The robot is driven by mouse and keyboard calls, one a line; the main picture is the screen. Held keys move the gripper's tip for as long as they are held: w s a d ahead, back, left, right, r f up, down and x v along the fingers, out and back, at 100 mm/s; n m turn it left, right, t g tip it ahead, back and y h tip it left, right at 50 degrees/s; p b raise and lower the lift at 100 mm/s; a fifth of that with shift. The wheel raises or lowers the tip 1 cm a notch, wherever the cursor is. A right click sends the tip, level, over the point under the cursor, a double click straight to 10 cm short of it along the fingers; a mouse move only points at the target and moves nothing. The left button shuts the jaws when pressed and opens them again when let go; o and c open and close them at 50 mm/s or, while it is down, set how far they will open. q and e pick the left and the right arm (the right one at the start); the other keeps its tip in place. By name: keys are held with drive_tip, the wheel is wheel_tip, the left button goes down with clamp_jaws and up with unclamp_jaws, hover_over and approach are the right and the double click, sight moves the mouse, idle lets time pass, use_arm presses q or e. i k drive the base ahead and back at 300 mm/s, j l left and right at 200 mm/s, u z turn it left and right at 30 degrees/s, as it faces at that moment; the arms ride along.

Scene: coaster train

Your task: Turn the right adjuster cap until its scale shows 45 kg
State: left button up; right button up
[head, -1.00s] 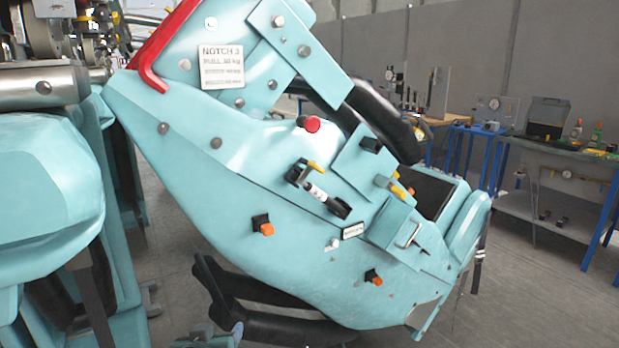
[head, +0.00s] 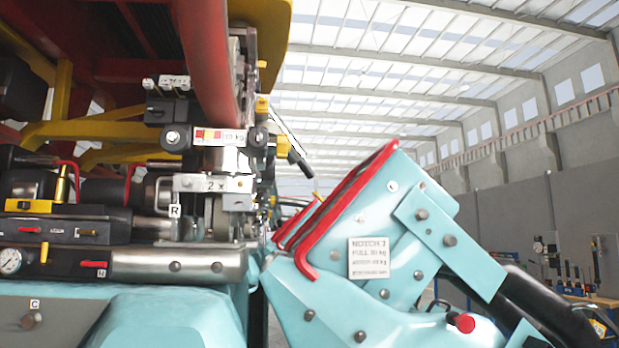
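A small white scale plate (head: 220,137) with red marks and a reading in kg sits on the train's mechanism, above the middle of the head view. The digits are too small to read surely. I cannot tell which of these, if either, is the right adjuster cap. A tag marked R (head: 174,211) hangs lower left of the scale. Neither of my grippers is in view.
A teal seat back (head: 340,320) with red handles and a notch plate (head: 371,258) leans at lower right. A steel tube (head: 180,266) and a teal body (head: 150,320) are at lower left. A red beam (head: 205,60) hangs above. A workbench (head: 590,300) stands far right.

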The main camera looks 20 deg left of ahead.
sight(282, 144)
drive_tip(key=i+l, duration=0.2)
drive_tip(key=l, duration=0.2)
drive_tip(key=i+l, duration=0.2)
drive_tip(key=l, duration=0.15)
drive_tip(key=i+l+u, duration=0.15)
drive_tip(key=l+u, duration=0.15)
drive_tip(key=u, duration=0.15)
drive_tip(key=i+l+u, duration=0.1)
drive_tip(key=l+u, duration=0.35)
drive_tip(key=j+u, duration=0.1)
drive_tip(key=u, duration=0.55)
drive_tip(key=k+l+z, duration=0.15)
